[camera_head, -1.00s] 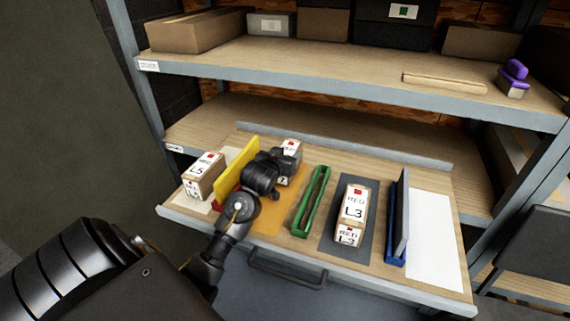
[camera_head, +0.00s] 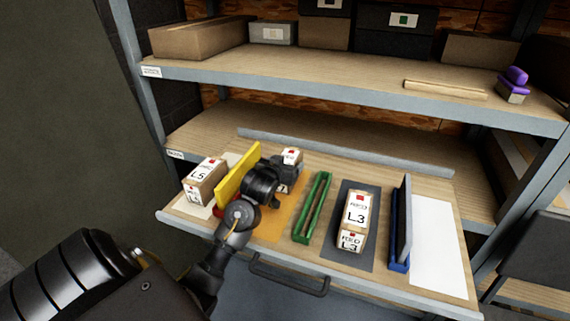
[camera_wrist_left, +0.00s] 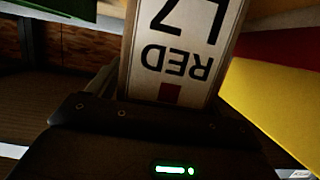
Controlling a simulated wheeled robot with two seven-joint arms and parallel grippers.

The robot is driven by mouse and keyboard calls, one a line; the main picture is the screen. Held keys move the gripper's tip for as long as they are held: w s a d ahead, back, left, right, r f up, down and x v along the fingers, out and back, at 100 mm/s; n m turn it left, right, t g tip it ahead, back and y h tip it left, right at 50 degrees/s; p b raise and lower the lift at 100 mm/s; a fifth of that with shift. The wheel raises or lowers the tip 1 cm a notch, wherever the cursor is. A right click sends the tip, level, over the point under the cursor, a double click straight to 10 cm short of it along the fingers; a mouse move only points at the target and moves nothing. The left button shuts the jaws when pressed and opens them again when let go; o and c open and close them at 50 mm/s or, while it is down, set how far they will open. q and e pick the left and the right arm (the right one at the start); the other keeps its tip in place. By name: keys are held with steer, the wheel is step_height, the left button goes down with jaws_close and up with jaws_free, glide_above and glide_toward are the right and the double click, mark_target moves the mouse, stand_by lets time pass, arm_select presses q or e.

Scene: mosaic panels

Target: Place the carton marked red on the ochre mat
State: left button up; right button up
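A carton with a red square and the label RED L7 (camera_wrist_left: 180,45) fills the top middle of the left wrist view. In the head view its top (camera_head: 291,155) shows beside my left gripper (camera_head: 284,168). The gripper appears shut on this carton; its fingers partly cover it, and the closing contact is not clear. The ochre mat (camera_head: 272,223) lies on the pulled-out shelf, between the yellow panel and the green tray. The carton is at the far end of the mat; whether its base touches is hidden. My right gripper is not in view.
A yellow panel (camera_head: 236,176) stands left of the mat, a green tray (camera_head: 312,207) right. Other red-marked cartons are L5 (camera_head: 206,180) and L3 (camera_head: 356,213), the latter on a dark mat (camera_head: 337,240). A blue holder (camera_head: 400,235) with a grey panel borders a white mat (camera_head: 438,250).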

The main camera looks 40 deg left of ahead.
arm_select(q)
steer(key=shift+r, duration=0.15)
steer(key=shift+s+d+r, duration=0.1)
steer(key=shift+s, duration=0.25)
steer(key=v, duration=1.1)
steer(key=shift+p, duration=0.45)
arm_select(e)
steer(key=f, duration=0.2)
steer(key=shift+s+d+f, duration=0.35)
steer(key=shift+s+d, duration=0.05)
arm_select(q)
steer(key=shift+s, duration=0.1)
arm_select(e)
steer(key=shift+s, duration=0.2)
